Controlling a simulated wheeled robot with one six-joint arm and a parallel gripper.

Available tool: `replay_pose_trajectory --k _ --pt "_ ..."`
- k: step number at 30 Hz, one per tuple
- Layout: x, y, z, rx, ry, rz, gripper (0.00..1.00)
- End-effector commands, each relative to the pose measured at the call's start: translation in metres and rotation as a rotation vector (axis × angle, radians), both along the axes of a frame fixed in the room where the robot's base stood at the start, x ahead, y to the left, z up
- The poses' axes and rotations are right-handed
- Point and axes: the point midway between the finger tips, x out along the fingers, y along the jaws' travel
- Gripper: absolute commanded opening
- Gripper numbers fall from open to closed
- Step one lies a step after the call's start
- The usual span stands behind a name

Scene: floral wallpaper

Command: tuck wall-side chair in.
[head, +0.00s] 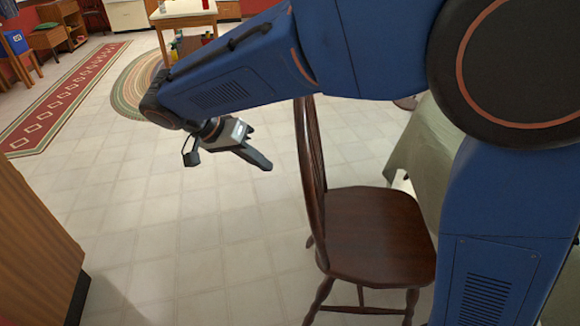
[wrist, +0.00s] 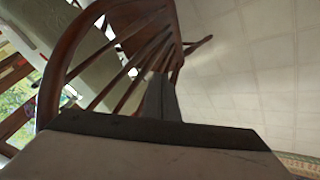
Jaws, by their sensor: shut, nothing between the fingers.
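A dark brown wooden chair (head: 375,235) with a spindle back stands on the tiled floor in the head view. Its seat points right, toward a table under a grey-green cloth (head: 425,155). My gripper (head: 266,165) is shut and empty, to the left of the chair's backrest in the head view. In the wrist view the gripper fingers (wrist: 160,98) show in front of the chair's backrest (wrist: 140,45), with its curved frame and spindles. I cannot tell whether they touch it. My arm hides the top of the backrest and part of the table.
A wooden cabinet (head: 35,250) stands at the left front. Open tiled floor (head: 180,230) lies between it and the chair. A round braided rug (head: 135,85), a red runner (head: 65,95) and a small table (head: 185,15) are farther back.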

Motion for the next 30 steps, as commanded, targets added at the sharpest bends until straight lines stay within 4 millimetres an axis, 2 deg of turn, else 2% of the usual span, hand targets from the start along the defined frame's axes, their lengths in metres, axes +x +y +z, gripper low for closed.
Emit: replay_pose_trajectory --k 5,19,24,30 --pt "0.005 -0.012 -0.015 -0.002 0.000 -0.001 0.00" --pt "0.025 -0.060 -0.077 -0.001 0.002 -0.002 0.00" --pt "0.017 -0.082 -0.071 0.002 0.000 -0.001 0.00" --pt "0.014 -0.094 -0.068 0.001 0.000 -0.001 0.00"
